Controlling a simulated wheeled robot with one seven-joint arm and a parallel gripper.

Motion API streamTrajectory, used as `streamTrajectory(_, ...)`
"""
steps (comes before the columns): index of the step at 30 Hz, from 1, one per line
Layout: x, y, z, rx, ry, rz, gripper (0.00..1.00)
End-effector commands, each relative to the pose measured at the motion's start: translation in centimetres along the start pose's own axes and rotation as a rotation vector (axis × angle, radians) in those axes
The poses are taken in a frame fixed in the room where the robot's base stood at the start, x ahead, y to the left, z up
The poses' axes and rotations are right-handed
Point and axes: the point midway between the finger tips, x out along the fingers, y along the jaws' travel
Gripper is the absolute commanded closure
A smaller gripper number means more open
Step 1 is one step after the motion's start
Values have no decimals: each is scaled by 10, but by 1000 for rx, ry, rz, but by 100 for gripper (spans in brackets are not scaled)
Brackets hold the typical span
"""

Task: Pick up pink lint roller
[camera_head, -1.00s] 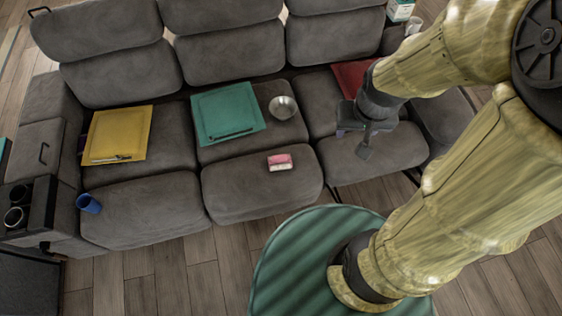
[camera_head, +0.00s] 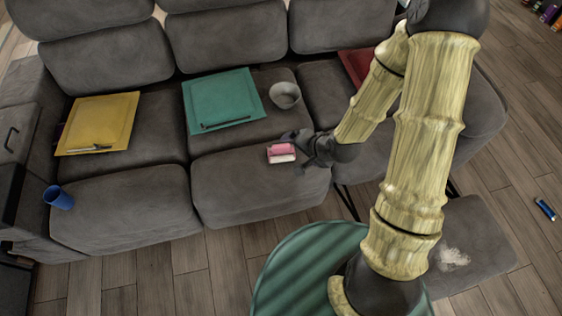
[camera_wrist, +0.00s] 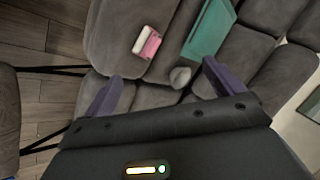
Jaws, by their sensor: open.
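The pink lint roller (camera_head: 281,152), pink on top with a white lower part, lies on the front part of the middle grey sofa seat. My gripper (camera_head: 296,150) is close to it on its right side in the head view; whether they touch cannot be told there. In the wrist view the lint roller (camera_wrist: 147,42) lies ahead of my gripper (camera_wrist: 160,82), beyond the fingertips and between their lines. The two purple fingers are spread apart with nothing between them.
A teal placemat (camera_head: 222,100) and a grey bowl (camera_head: 285,95) lie behind the roller. A yellow placemat (camera_head: 97,124) and a blue cup (camera_head: 58,197) are to the left. A red placemat (camera_head: 357,68) is to the right. The seat around the roller is clear.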

Motion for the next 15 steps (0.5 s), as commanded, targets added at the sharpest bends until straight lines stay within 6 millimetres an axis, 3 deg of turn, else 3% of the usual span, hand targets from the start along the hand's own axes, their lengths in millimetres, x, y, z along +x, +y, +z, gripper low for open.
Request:
streamTrajectory(1,31,12,13,59,-11,-44,6)
streamTrajectory(3,55,14,24,146,-18,-110,6)
streamTrajectory(9,114,18,51,426,-46,-308,6)
streamTrajectory(15,159,22,69,748,-82,-513,6)
